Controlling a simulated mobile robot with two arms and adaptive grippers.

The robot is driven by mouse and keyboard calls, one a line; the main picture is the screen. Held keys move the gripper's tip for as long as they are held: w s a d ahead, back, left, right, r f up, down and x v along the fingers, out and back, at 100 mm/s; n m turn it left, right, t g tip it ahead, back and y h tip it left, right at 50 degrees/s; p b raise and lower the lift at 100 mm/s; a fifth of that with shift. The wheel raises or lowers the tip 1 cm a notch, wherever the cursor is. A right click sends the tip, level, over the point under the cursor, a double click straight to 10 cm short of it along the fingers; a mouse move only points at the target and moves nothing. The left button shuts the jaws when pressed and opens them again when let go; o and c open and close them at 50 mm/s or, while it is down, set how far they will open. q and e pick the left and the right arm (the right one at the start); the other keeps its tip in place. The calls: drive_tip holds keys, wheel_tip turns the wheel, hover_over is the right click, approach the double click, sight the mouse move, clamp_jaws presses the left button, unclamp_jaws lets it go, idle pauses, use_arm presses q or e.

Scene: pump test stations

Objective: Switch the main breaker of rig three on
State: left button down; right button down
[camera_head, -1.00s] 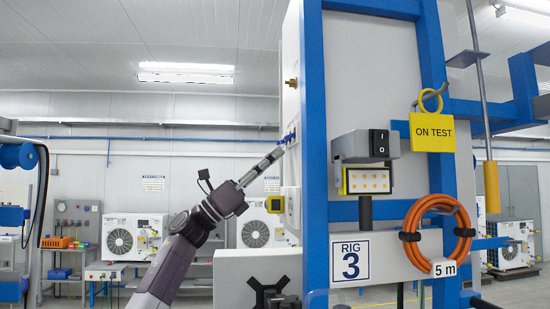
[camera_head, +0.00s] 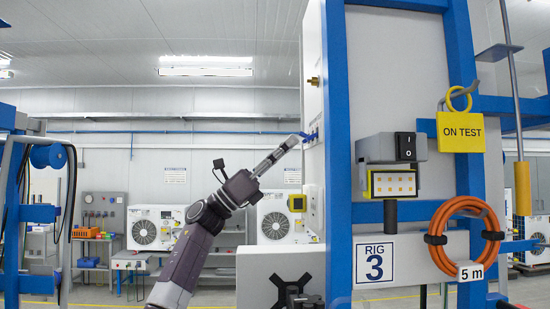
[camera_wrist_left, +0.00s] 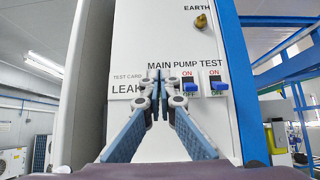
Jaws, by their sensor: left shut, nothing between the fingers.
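Rig three's panel (camera_head: 313,60) is seen edge-on in the head view, with small blue switches (camera_head: 312,136) on its face. In the left wrist view the panel (camera_wrist_left: 165,30) faces me, lettered EARTH, LEAK, MAIN, PUMP and TEST. Contact cannot be told.
A blue frame post (camera_head: 338,170) stands right of the panel. A yellow ON TEST tag (camera_head: 460,133), a black rocker switch box (camera_head: 405,147) and an orange hose coil (camera_head: 440,240) are on the rig's side. A white box (camera_head: 262,275) stands low beside the panel.

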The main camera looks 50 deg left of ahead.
use_arm(q)
drive_tip(key=v, duration=1.1)
drive_tip(key=shift+s+f, duration=0.2)
drive_tip(key=shift+s, duration=0.1)
drive_tip(key=shift+a, duration=0.15)
idle(0.4)
